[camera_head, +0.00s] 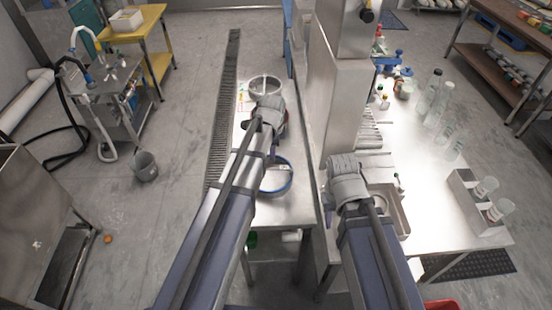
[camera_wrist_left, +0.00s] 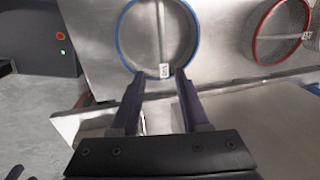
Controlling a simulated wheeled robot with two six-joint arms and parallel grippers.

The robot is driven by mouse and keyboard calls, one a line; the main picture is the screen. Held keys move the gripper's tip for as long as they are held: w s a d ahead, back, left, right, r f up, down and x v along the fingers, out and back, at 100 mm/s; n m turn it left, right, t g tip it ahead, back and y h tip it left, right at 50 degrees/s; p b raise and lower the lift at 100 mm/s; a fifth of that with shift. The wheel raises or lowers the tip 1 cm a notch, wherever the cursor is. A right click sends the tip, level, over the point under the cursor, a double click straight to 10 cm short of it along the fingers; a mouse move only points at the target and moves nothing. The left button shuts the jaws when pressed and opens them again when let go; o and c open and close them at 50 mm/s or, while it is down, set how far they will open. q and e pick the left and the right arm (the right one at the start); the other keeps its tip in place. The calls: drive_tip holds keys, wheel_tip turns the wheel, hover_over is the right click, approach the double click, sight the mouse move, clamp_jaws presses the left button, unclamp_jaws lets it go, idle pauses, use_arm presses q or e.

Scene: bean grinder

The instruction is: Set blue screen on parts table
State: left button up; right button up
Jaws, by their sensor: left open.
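The blue screen (camera_head: 289,184), a round sieve with a blue rim, lies on a narrow steel table (camera_head: 298,208), partly covered by my left arm in the head view. In the left wrist view the blue screen (camera_wrist_left: 121,42) shows its crossbar and a white tag. My left gripper (camera_wrist_left: 160,78) is open, its fingertips by the tag at the near rim, with nothing held; contact cannot be told. In the head view its hand (camera_head: 268,108) hides the fingers. My right gripper (camera_head: 348,178) is over the right steel table (camera_head: 440,205); its fingers are hidden. I cannot tell which is the parts table.
A red-rimmed screen (camera_wrist_left: 250,40) lies right of the blue one. A pale round screen (camera_head: 265,85) is at the table's far end. Glass bottles (camera_head: 427,95) and a beaker rack (camera_head: 467,190) occupy the right table.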

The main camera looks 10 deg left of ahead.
use_arm(q)
drive_tip(key=s+d+n+g, duration=0.1)
drive_tip(key=s+d+n, duration=0.4)
drive_tip(key=s, duration=0.6)
drive_tip(key=s+d+n+g, duration=0.1)
drive_tip(key=s+d+n, duration=0.4)
drive_tip(key=s, duration=0.6)
drive_tip(key=shift+d+f+n+g+y, duration=0.15)
drive_tip(key=shift+d+n+g+y, duration=0.2)
drive_tip(key=shift+d, duration=0.5)
